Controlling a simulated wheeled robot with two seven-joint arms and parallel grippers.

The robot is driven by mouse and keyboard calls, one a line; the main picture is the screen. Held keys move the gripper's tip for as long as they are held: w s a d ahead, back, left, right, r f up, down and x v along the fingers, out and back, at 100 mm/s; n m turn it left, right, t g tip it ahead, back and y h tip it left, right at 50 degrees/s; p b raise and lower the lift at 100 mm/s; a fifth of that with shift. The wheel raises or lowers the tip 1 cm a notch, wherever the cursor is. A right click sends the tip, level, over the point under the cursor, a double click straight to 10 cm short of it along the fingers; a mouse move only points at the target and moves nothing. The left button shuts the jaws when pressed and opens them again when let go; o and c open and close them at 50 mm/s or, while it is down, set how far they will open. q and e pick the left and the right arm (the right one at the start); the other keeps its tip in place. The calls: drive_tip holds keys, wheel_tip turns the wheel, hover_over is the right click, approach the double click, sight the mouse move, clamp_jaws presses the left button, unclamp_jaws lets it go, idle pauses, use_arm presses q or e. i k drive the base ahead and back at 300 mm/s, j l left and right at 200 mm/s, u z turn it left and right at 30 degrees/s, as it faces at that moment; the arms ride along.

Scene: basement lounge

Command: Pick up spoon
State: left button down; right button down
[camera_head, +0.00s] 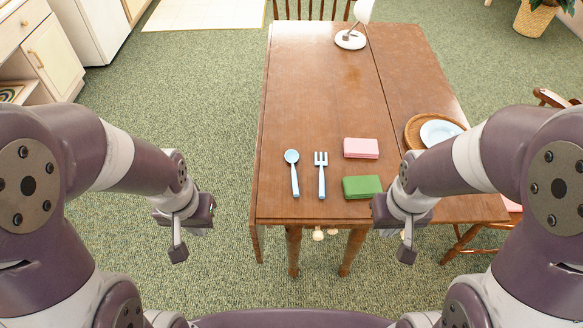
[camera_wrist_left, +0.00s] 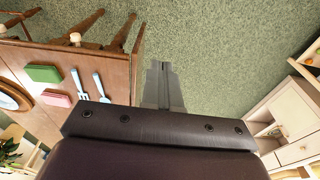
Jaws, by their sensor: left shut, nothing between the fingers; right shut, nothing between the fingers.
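A light blue spoon (camera_head: 292,170) lies on the wooden table (camera_head: 315,95) near its left front corner, bowl toward the far side. A light blue fork (camera_head: 321,176) lies just right of it. The spoon also shows in the left wrist view (camera_wrist_left: 101,88), partly cut off by my gripper body. My left gripper (camera_head: 179,252) is shut and empty, over the floor left of the table; its closed fingers also show in the left wrist view (camera_wrist_left: 163,75). My right gripper (camera_head: 406,253) is shut and empty, just in front of the table's front edge.
A pink block (camera_head: 361,148) and a green block (camera_head: 362,187) lie right of the fork. A round woven tray (camera_head: 412,133) holds a pale plate (camera_head: 440,132). A white plate (camera_head: 351,41) with a lamp-like object stands at the far end. The table's middle is clear.

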sight(290, 155)
drive_tip(key=j+z, duration=0.1)
drive_tip(key=z, duration=0.3)
drive_tip(key=i+j+z, duration=0.1)
drive_tip(key=z, duration=0.35)
drive_tip(key=j+z, duration=0.1)
drive_tip(key=z, duration=0.3)
drive_tip(key=j+z, duration=0.1)
drive_tip(key=z, duration=0.3)
drive_tip(key=j+z, duration=0.15)
drive_tip(key=z, duration=0.25)
drive_tip(key=k+j+z, duration=0.15)
drive_tip(key=j, duration=0.25)
drive_tip(key=j+z, duration=0.15)
drive_tip(key=j, duration=0.25)
drive_tip(key=k+j+z, duration=0.2)
drive_tip(key=j, duration=0.15)
drive_tip(key=k+j+z, duration=0.15)
drive_tip(key=j, duration=0.2)
drive_tip(key=k+j+z, duration=0.15)
drive_tip(key=j, duration=0.2)
